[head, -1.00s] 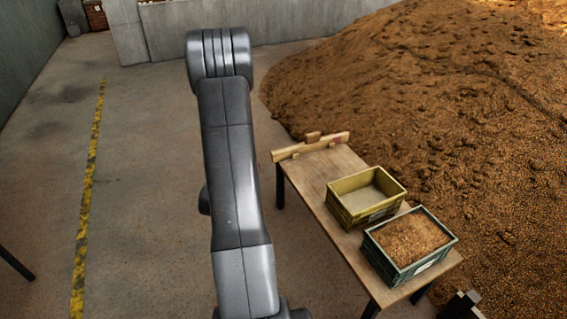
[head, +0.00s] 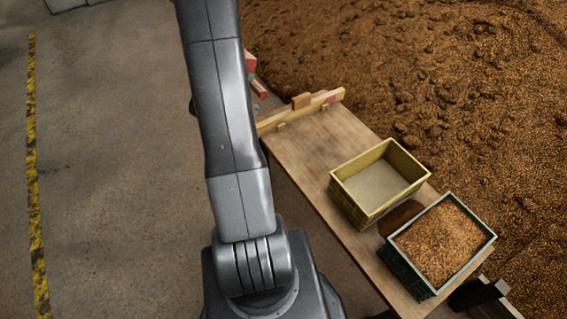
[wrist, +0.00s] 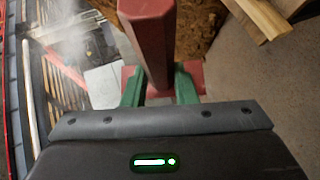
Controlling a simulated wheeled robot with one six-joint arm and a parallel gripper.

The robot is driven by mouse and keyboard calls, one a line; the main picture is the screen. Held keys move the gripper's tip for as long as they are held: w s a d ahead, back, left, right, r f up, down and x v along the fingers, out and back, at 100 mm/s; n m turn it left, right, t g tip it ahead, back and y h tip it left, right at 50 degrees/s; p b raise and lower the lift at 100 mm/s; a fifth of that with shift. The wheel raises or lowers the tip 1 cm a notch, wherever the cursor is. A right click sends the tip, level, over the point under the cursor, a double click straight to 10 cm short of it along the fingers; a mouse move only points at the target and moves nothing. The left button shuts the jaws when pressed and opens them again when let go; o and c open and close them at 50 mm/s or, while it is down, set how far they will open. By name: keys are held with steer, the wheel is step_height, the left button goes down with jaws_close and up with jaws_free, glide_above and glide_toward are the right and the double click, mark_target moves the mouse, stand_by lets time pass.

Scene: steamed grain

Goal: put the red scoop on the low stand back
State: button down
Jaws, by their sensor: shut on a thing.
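The red scoop (wrist: 150,40) is held by my gripper (wrist: 160,88), whose green fingers are shut on its red shaft in the wrist view. In the head view, a little of the red scoop (head: 259,89) shows past the right edge of my arm, by the table's far end. A low wooden stand (head: 300,108) with a notched upright board sits on that end. The scoop appears off to the left of the stand; I cannot tell whether they touch.
The table (head: 310,150) carries an empty yellow crate (head: 385,205) and a green crate (head: 408,278) of grain. A large grain heap (head: 450,80) lies behind. Open floor with a yellow striped line (head: 35,150) is at left. Steam and slatted bars (wrist: 55,75) show in the wrist view.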

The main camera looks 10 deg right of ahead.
steer(key=s+d+f+m+g+b, duration=0.3)
steer(key=f+m+b, duration=0.5)
steer(key=f, duration=0.3)
steer(key=s+d+f+m+g+b, duration=0.2)
steer(key=d+f+m+b, duration=0.1)
steer(key=f+m+b, duration=0.5)
steer(key=s+d+f+m+g+b, duration=0.3)
steer(key=f+m+b, duration=0.4)
steer(key=f+b, duration=0.6)
steer(key=shift+s+f+m+g, duration=0.3)
steer(key=shift+s+f+m, duration=0.05)
steer(key=shift+m, duration=0.05)
steer(key=shift+b, duration=0.8)
steer(key=shift+f, duration=0.25)
steer(key=c, duration=1.1)
jaws_free()
